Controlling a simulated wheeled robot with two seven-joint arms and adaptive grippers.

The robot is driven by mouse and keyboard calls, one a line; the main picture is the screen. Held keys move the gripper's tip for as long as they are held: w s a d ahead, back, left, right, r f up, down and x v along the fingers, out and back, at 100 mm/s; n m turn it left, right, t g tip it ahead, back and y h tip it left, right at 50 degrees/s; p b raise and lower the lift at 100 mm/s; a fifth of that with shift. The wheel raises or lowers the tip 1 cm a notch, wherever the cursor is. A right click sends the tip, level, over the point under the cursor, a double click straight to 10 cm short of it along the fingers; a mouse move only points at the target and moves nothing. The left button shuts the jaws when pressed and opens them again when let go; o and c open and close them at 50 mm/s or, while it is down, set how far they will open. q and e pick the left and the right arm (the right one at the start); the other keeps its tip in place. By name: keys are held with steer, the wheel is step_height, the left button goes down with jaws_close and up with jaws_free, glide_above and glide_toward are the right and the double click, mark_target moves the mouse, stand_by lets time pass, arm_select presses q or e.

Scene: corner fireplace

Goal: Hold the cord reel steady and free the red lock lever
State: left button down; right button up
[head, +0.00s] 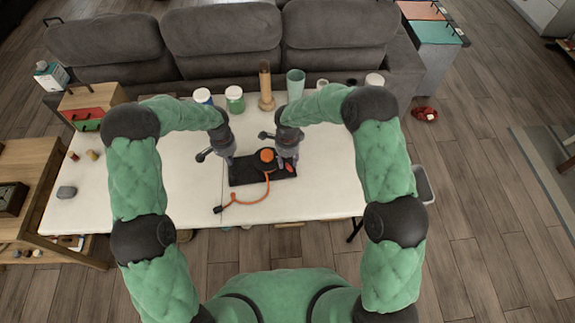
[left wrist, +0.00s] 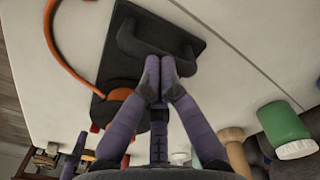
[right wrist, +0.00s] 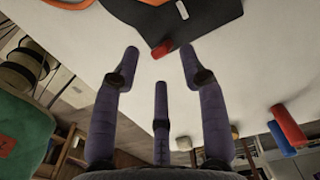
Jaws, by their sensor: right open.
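The cord reel is a black drum with an orange hub (head: 267,155) on a black base plate (head: 240,180). The hub also shows in the left wrist view (left wrist: 119,94). An orange cord (head: 250,200) runs from it onto the table. My left gripper (left wrist: 160,68) has its fingers close together at the base's black handle (left wrist: 140,48) and appears closed on its bar. The red lock lever (right wrist: 161,48) lies at the plate's edge. My right gripper (right wrist: 159,55) is open, with the lever between and just beyond its fingertips, apparently not touched.
A grey sofa (head: 225,40) stands beyond the table.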

mark_target(288, 165)
steer(key=shift+f, duration=2.2)
jaws_close()
